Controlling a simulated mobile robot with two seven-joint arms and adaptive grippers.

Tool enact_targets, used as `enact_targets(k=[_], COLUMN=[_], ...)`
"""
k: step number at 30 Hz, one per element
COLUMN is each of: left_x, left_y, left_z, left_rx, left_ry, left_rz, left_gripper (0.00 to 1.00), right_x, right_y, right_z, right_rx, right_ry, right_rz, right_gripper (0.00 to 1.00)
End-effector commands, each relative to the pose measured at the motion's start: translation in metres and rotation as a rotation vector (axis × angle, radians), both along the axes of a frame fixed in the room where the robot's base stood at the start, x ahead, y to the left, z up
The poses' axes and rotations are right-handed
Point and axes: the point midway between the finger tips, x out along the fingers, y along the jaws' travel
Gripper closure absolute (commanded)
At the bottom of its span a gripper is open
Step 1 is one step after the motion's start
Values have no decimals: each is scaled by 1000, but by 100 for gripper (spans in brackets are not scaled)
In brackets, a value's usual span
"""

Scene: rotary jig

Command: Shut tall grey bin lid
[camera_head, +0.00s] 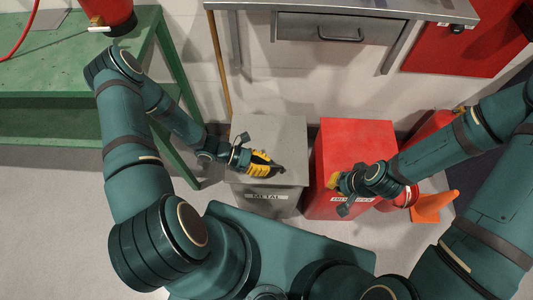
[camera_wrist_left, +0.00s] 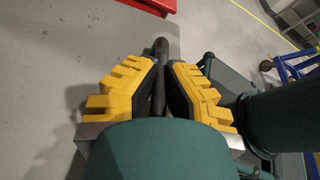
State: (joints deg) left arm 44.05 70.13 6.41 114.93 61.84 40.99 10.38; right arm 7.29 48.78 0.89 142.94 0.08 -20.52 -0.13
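The tall grey bin (camera_head: 273,202) stands on the floor with a METAL label on its front. Its flat grey lid (camera_head: 285,135) covers the top and looks down or nearly down; from above I cannot tell if a small gap is left. My left gripper (camera_head: 268,167) is over the front part of the lid. In the left wrist view its yellow fingers (camera_wrist_left: 164,75) close on both sides of a dark bar (camera_wrist_left: 160,50), which looks like the lid's handle. My right gripper (camera_head: 334,184) is by the red bin's front; its fingers are too small to read.
A red bin (camera_head: 357,140) stands just right of the grey one. An orange cone (camera_head: 433,207) is further right. A green bench (camera_head: 60,95) is at the left, and a grey bench with a drawer (camera_head: 335,29) is behind. A wooden pole (camera_head: 219,65) leans behind the grey bin.

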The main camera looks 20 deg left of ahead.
Motion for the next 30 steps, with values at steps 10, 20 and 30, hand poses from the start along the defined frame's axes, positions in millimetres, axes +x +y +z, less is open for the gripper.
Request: enact_targets(k=[10, 20, 30], left_x=[-4, -5, -4], left_y=[0, 1, 0], left_z=[-17, -20, -17], left_rx=[21, 26, 21], left_ry=[-62, -58, -62], left_rz=[0, 0, 0], left_gripper=[100, 100, 73], right_x=[1, 1, 1], right_y=[0, 0, 0], right_z=[-4, -4, -4], right_rx=[0, 0, 0], right_ry=[-2, -2, -2], right_rz=[-1, -1, -1], right_gripper=[100, 100, 100])
